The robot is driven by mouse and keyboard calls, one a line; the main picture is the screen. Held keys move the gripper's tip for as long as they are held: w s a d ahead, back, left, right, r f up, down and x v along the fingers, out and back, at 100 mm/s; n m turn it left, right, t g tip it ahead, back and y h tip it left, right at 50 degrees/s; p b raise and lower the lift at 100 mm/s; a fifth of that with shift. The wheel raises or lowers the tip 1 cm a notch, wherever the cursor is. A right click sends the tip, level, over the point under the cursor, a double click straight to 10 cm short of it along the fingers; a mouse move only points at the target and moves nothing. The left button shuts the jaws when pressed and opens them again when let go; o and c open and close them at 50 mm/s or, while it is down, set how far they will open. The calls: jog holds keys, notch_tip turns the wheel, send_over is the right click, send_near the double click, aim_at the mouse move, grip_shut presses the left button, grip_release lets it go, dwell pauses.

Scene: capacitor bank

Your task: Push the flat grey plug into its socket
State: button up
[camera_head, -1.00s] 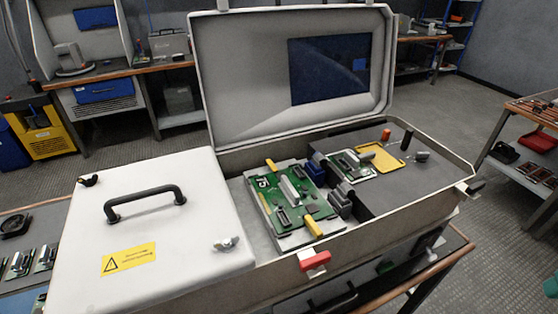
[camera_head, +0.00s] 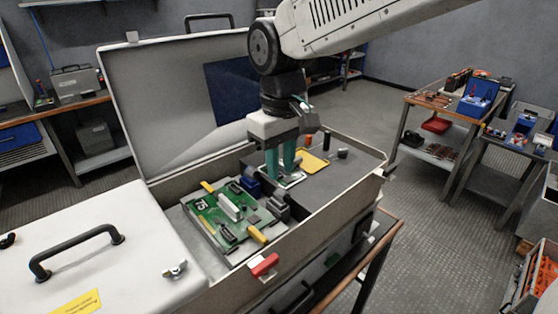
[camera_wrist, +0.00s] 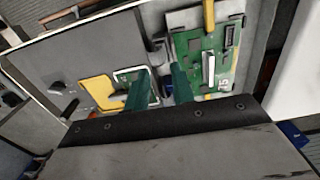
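My gripper (camera_head: 281,176) reaches down into the open case, its two green fingers apart. In the wrist view the fingers (camera_wrist: 160,70) have a visible gap between them; one covers part of a small green board (camera_wrist: 126,76), the other is beside the large green board (camera_wrist: 205,60). The small board (camera_head: 294,180) is mostly hidden behind the fingers in the head view. The large board (camera_head: 215,220) carries a long pale grey connector (camera_head: 229,206) and black sockets, one of them (camera_head: 228,235) near its front. I cannot tell the flat grey plug apart with certainty.
Blue (camera_head: 250,187) and dark grey (camera_head: 279,208) blocks stand between the boards. A yellow frame (camera_head: 314,162) and upright posts are on the grey panel right. The raised lid (camera_head: 170,100) stands behind. A red latch (camera_head: 264,264) is on the front rim.

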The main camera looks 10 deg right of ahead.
aim_at(278, 201)
jog(key=shift+a+f, duration=0.25)
jog(key=shift+f, duration=3.7)
grip_shut()
